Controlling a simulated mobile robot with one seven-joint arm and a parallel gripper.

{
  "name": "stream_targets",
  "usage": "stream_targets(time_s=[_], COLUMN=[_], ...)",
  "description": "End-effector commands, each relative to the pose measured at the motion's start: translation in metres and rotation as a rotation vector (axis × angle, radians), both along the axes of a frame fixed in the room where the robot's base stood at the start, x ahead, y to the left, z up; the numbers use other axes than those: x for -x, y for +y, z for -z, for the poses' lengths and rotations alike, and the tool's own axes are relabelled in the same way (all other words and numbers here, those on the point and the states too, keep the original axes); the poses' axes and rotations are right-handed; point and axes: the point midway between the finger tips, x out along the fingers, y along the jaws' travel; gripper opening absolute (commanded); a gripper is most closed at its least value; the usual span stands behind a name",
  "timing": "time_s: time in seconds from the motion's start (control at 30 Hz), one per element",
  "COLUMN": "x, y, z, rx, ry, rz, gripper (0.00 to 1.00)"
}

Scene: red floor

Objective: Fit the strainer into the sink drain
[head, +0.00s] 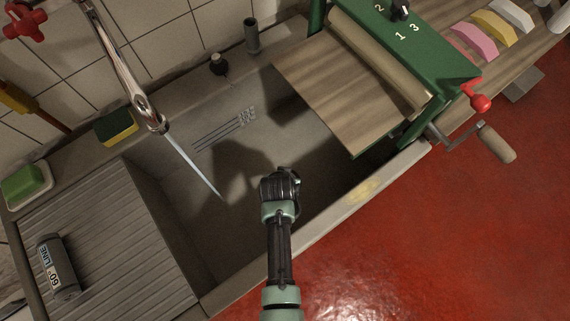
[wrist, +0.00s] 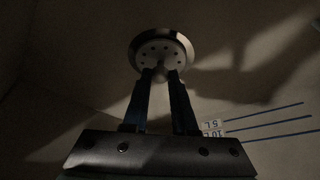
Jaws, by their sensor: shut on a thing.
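The strainer (wrist: 161,47) is a round pale disc with a ring of small holes and a centre knob, in the wrist view. My gripper (wrist: 161,76) is shut on its knob. A wider rim surrounds the perforated disc; I cannot tell whether it is the strainer's own flange or the drain's edge. In the head view my gripper (head: 281,181) is down inside the stone sink (head: 215,215), and the strainer is hidden beneath it. I cannot make out the drain separately in either view.
A thin water stream (head: 193,166) falls from the faucet (head: 137,95) left of my gripper. A green roller machine with a wooden board (head: 345,85) overhangs the sink's right part. A ribbed drainboard (head: 105,245) holds a grey cylinder (head: 58,266). Volume marks (head: 225,130) line the far wall.

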Motion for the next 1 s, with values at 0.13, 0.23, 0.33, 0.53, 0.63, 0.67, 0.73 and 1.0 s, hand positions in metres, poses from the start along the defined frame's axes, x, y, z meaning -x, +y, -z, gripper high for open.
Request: stream_targets(time_s=[0.13,0.23,0.33,0.53,0.63,0.67,0.73,1.0], x=[-0.0004,-0.0003,-0.0003,-0.0002,-0.0001,-0.0001,0.0,0.0023], y=[0.0,-0.0001,-0.0001,0.0,0.0,0.0,0.0,0.0003], z=[0.002,0.0018,0.0018,0.0019,0.0019,0.0019,0.0019,-0.0052], rx=[0.0,0.0,0.0,0.0,0.0,0.0,0.0,0.0], ry=[-0.001,-0.001,-0.001,-0.001,0.0,0.0,0.0,0.001], rz=[0.0,0.0,0.0,0.0,0.0,0.0,0.0,0.0], gripper=[0.0,0.0,0.0,0.53,0.61,0.61,0.61,0.61])
